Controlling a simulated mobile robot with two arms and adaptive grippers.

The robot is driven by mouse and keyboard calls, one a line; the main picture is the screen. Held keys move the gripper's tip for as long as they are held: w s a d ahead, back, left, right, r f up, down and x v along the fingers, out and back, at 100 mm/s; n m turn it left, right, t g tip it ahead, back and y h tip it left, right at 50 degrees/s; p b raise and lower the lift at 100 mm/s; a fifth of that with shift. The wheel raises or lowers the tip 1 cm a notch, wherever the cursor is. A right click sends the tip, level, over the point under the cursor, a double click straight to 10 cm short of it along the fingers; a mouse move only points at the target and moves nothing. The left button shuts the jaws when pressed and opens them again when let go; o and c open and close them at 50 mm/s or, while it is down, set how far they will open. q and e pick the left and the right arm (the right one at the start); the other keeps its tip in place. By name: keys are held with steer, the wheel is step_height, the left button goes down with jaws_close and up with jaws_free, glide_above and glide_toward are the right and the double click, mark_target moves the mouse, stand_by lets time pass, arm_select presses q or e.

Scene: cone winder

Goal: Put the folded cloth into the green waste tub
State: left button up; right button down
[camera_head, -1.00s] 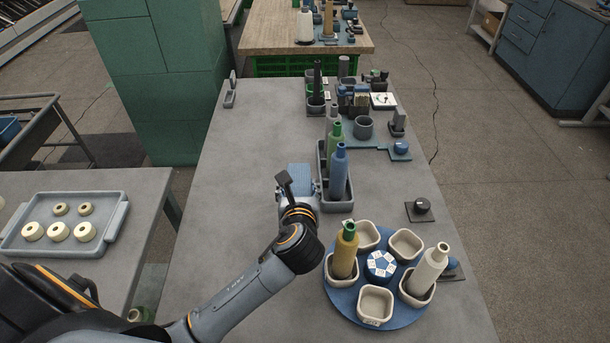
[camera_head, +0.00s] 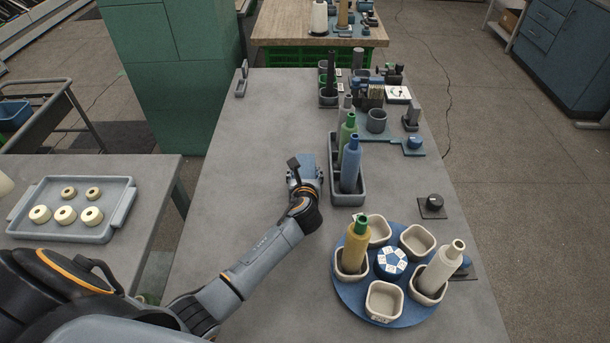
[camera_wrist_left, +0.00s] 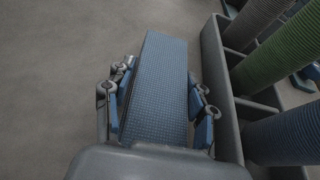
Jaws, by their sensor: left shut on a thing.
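The folded cloth is a blue checked pad (camera_head: 308,161) on or just above the grey table, left of the long grey bobbin tray. My left gripper (camera_head: 305,178) is shut on it. In the left wrist view the cloth (camera_wrist_left: 160,85) lies between the two fingers of the left gripper (camera_wrist_left: 160,108), its long side pointing away. I cannot tell whether the cloth touches the table. No green waste tub is clearly visible. My right gripper is out of view.
The grey tray (camera_head: 348,198) with bobbins stands close right of the cloth. A blue turntable (camera_head: 407,314) with cups and bobbins is nearer. The table's left part (camera_head: 235,150) is clear. A side table (camera_head: 155,170) holds a tray of rings (camera_head: 116,222).

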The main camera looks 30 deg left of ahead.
arm_select(q)
steer(key=shift+f, duration=0.2)
steer(key=o, duration=0.7)
steer(key=shift+f, duration=0.1)
steer(key=o, duration=0.4)
steer(key=shift+o, duration=0.2)
